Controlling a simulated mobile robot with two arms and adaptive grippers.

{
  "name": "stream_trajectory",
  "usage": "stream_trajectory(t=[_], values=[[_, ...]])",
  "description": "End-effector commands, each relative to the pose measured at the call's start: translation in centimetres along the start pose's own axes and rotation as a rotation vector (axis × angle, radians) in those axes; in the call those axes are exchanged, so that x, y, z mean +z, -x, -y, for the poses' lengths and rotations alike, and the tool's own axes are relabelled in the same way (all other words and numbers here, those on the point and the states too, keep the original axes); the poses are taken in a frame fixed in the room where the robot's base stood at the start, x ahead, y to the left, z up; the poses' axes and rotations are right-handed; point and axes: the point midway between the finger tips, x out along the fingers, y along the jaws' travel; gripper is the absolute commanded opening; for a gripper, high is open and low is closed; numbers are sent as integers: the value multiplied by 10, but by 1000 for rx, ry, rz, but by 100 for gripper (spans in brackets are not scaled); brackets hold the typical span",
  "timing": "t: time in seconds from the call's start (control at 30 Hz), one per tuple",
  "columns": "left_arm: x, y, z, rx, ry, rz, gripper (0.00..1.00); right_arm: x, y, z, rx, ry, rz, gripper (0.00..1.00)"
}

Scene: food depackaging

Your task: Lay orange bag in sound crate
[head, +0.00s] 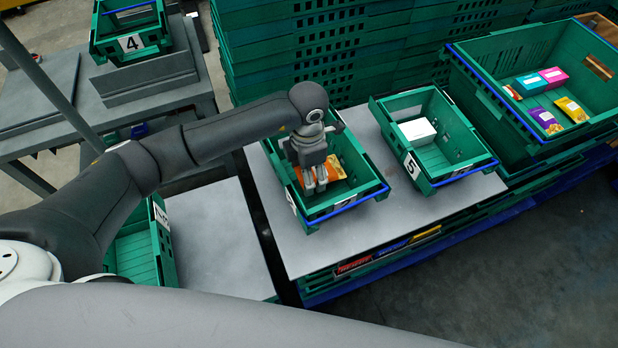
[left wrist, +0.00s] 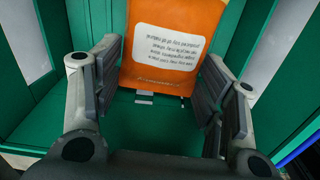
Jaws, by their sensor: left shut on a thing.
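The orange bag (head: 334,168) is in the middle green crate (head: 364,164) on the grey table, under my left gripper (head: 315,184). In the left wrist view the orange bag (left wrist: 175,45) stands out between the fingers, with a white printed label facing the camera. My left gripper (left wrist: 160,105) is shut on the bag, its fingers on either side of it. The bag's lower end is near the green crate floor; I cannot tell whether it touches. The pictures do not show which crate is the sound one. My right gripper is not in view.
Crate 5 (head: 465,148), beside the middle crate, holds a white box (head: 417,131). A large crate (head: 487,88) at right holds several colourful packages. Crate 4 (head: 152,50) stands at the back left. Another green crate (head: 137,255) is at lower left. Stacked crates (head: 300,45) stand behind.

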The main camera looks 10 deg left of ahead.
Motion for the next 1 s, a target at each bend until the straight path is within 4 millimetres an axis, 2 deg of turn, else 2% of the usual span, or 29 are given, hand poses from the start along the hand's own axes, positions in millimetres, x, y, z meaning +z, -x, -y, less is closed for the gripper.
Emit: stream_trajectory(t=[0.13,0.33,0.7,0.73,0.9,1.0], values=[[0,-11,1,-1,-2,-1,43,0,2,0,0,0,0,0],[0,-38,1,-1,-1,0,43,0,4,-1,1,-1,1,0],[0,-45,0,1,-3,1,43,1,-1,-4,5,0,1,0],[0,-45,0,1,-3,1,67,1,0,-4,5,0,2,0],[0,-43,0,1,-2,1,87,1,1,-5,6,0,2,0],[0,-43,0,1,-2,1,87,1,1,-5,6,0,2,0]])
